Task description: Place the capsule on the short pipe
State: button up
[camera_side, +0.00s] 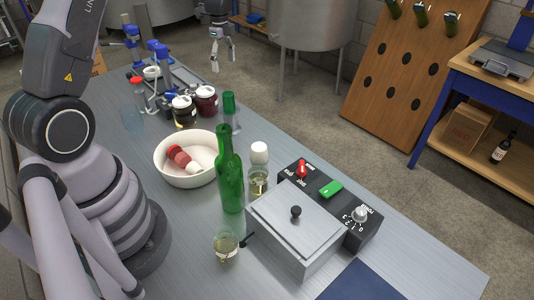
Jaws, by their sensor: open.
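My gripper (223,65) hangs open and empty at the top centre, seen against the floor and away from the bowl. A red and whitish piece (181,158), possibly the capsule, lies in a white bowl (160,171). A green sleeve-like top (228,104) stands behind the tall green bottle (231,180), and I cannot tell whether it is a capsule. A blue and metal stand (160,52) with tube-like parts is at the far left of the table. I cannot make out which part is the short pipe.
Two dark jars (206,100) stand behind the bowl. A white-capped bottle (259,165), a lidded metal box (293,230), a control panel (360,215) and a small glass (225,246) crowd the front. The table's right front (425,262) is mostly clear.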

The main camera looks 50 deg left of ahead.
jog(key=s+d+r+n+t, duration=0.1)
jog(key=s+d+r+n, duration=0.2)
jog(key=s+d+r, duration=0.4)
jog(key=s+d+r+n+t, duration=0.2)
jog(key=s+d+r+n, duration=0.15)
jog(key=r, duration=0.65)
jog(key=s+d+r+n+t, duration=0.1)
jog(key=s+d+n, duration=0.2)
jog(key=s, duration=0.5)
jog(key=s+d+r+n+t, duration=0.1)
jog(key=s+d+n, duration=0.2)
jog(key=s, duration=0.5)
jog(key=shift+d+r+n+t, duration=0.25)
jog(key=shift+d+n+t, duration=0.1)
jog(key=shift+n, duration=0.5)
